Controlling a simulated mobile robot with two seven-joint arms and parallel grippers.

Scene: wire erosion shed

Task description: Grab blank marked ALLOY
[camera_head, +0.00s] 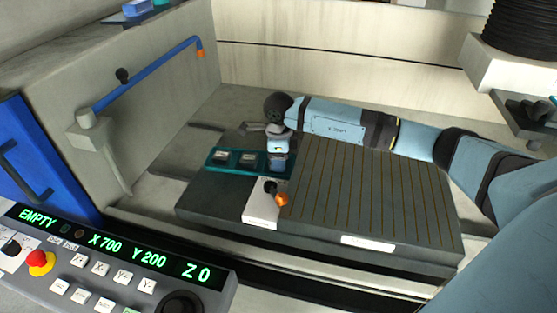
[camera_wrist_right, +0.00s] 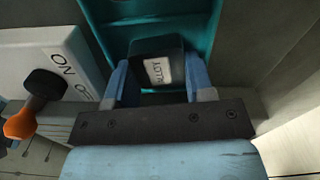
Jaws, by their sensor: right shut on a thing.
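The blank marked ALLOY (camera_wrist_right: 158,71) is a dark block with a white label. In the right wrist view it sits in a slot of the teal tray (camera_wrist_right: 206,28), between the two fingers of my right gripper (camera_wrist_right: 159,82). My right gripper is shut on this blank. In the head view my right gripper (camera_head: 278,160) points down at the right end of the teal tray (camera_head: 234,169) and mostly hides the blank there. Two other labelled blanks sit in the tray to its left, a left one (camera_head: 221,156) and a middle one (camera_head: 247,157). My left gripper is not in view.
A white ON/OFF switch plate (camera_head: 261,211) with a black and orange lever stands just in front of the tray. A slatted dark bed (camera_head: 365,200) lies right. A blue pipe arm (camera_head: 150,75) is on the left wall. A control panel reading EMPTY (camera_head: 120,262) is at front left.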

